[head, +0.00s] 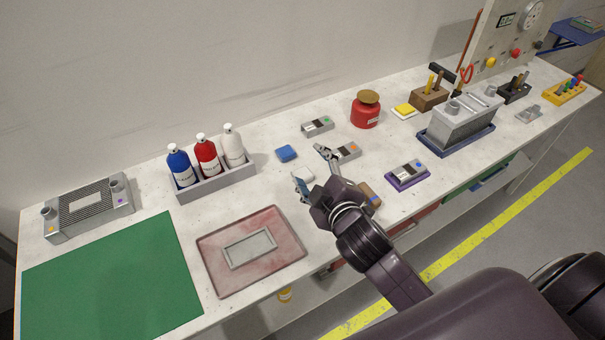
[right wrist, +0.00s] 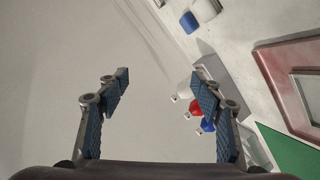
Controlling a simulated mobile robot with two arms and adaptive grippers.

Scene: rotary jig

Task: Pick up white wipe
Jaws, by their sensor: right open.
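A small white wipe (head: 304,174) lies on the pale workbench, partly hidden by my right gripper. My right gripper (head: 311,168) is just over it in the head view, its two fingers apart with nothing between them that I can confirm. In the right wrist view my right gripper (right wrist: 160,85) is open and empty, facing mostly bare wall. A white patch (right wrist: 206,8) at the top of that view may be the wipe, but I cannot tell. My left gripper is not in view.
A blue wipe (head: 286,153) lies just behind. A grey tray (head: 217,186) with blue, red and white bottles stands left. A reddish tray (head: 213,264) lies front left beside a green mat (head: 110,280). Grey devices and a red jar (head: 366,112) stand to the right.

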